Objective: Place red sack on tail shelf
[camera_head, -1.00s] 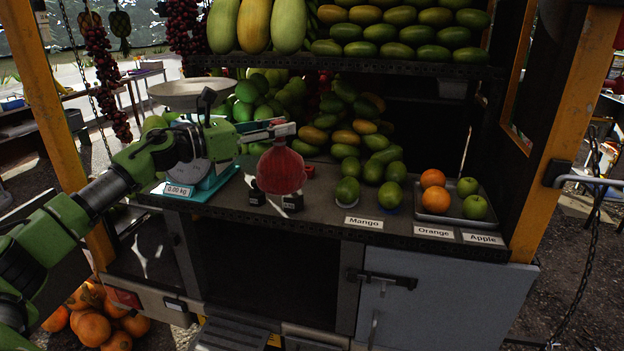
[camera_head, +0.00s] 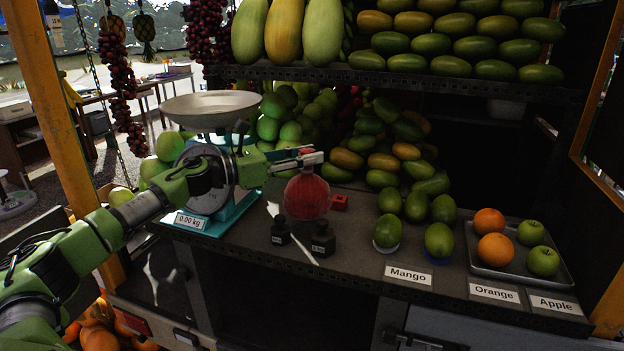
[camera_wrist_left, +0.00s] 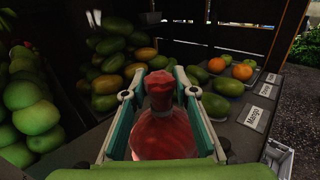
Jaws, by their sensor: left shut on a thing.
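The red sack (camera_head: 307,196) is a round, translucent red bag with a gathered neck at its top. My left gripper (camera_head: 312,158) is shut on that neck, and the sack hangs upright below the fingers, over the truck's tail shelf (camera_head: 350,255). Whether its bottom touches the shelf I cannot tell. In the left wrist view the sack (camera_wrist_left: 162,130) is between the two fingers (camera_wrist_left: 160,92). My right gripper is not in view.
The scale (camera_head: 212,180) with its pan stands left of the sack. Two small black weights (camera_head: 322,238) and a red block (camera_head: 339,202) are near it. Mangoes (camera_head: 388,231) stand to the right, then a tray (camera_head: 553,267) of oranges and apples. An upper shelf (camera_head: 400,78) hangs above.

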